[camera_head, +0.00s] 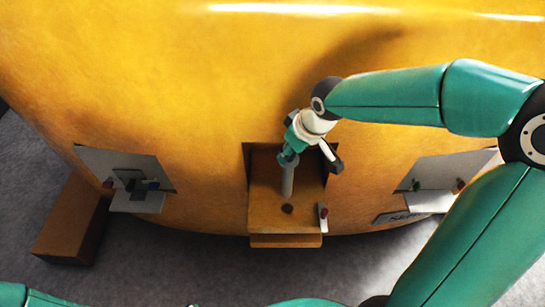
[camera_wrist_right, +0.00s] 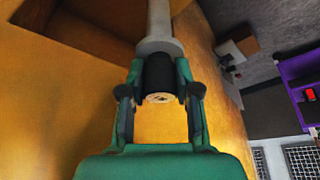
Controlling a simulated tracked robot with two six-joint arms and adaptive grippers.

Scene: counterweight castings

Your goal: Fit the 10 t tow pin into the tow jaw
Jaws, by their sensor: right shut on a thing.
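The tow jaw (camera_head: 262,222) is an open box-shaped recess in the yellow casting, with a dark round hole in its lower plate. My right gripper (camera_head: 288,156) is shut on the tow pin (camera_head: 288,181), a grey shaft pointing down in front of the recess. In the head view the pin's lower end shows just above the hole in the picture; whether it touches the plate I cannot tell. In the right wrist view my gripper (camera_wrist_right: 160,95) grips the pin's black grip (camera_wrist_right: 159,74), with its grey collar and shaft beyond. My left gripper is not in view.
The yellow casting (camera_head: 190,100) fills the back. Small shelves with parts stand at left (camera_head: 138,203) and right (camera_head: 428,203). A small bracket with a red piece (camera_head: 323,212) sits at the jaw's right edge. A brown block (camera_head: 70,230) lies at left. A purple frame (camera_wrist_right: 300,75) shows in the wrist view.

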